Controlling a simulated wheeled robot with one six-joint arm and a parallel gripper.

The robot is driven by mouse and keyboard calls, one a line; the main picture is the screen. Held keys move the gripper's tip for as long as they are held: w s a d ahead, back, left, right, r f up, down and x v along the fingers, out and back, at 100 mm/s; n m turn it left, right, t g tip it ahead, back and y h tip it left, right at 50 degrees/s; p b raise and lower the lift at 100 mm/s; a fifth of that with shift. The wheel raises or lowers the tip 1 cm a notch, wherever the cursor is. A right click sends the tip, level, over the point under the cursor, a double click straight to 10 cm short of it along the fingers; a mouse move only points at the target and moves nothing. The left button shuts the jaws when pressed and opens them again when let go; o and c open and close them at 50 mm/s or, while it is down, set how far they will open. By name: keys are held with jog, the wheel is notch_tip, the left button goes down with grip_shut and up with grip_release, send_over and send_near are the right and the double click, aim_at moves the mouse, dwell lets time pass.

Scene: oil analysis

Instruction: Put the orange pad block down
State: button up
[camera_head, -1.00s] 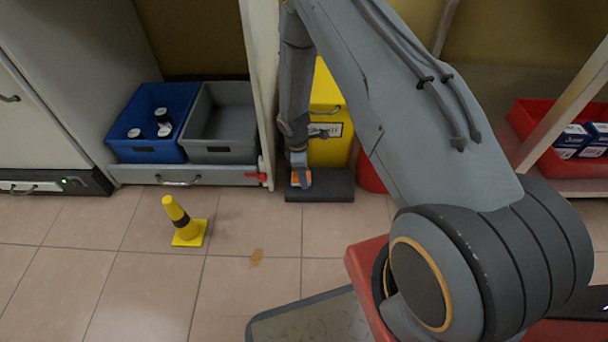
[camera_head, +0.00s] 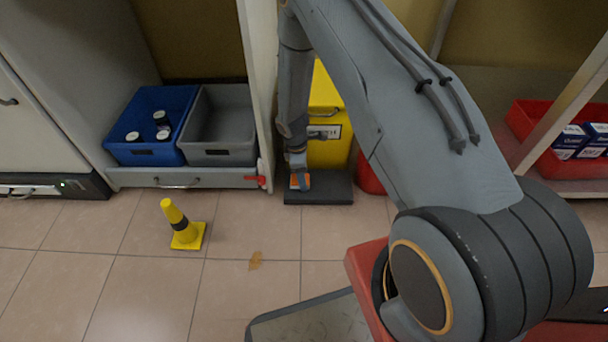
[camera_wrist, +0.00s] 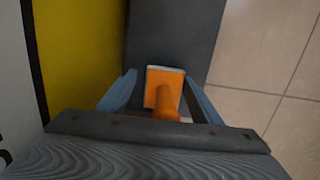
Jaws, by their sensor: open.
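The orange pad block (camera_wrist: 174,78) has a pale rim and an orange knob. In the wrist view it sits at the dark grey plinth (camera_wrist: 160,35), between the two fingers of my gripper (camera_wrist: 162,92). The fingers stand apart, with a gap visible on each side of the block. In the head view the orange block (camera_head: 300,181) shows small at the left end of the dark plinth (camera_head: 335,190), right below my gripper (camera_head: 298,164). Whether its underside rests fully on the plinth is hard to see.
A yellow cone (camera_head: 181,225) stands on the tiled floor. A red crate (camera_head: 530,125) holds boxes at right.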

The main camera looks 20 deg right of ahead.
jog(key=shift+s+a+f, duration=0.3)
jog(key=shift+s+f, duration=0.3)
jog(key=shift+r+p, duration=0.3)
jog(key=shift+r, duration=0.25)
jog(key=r+p, duration=0.1)
jog(key=r, duration=0.3)
jog(key=r+p, duration=0.2)
jog(key=r, duration=0.2)
jog(key=a+r+p, duration=0.1)
jog(key=r+p, duration=0.1)
jog(key=r, duration=0.2)
jog(key=shift+w+r, duration=0.15)
jog(key=shift+w, duration=0.25)
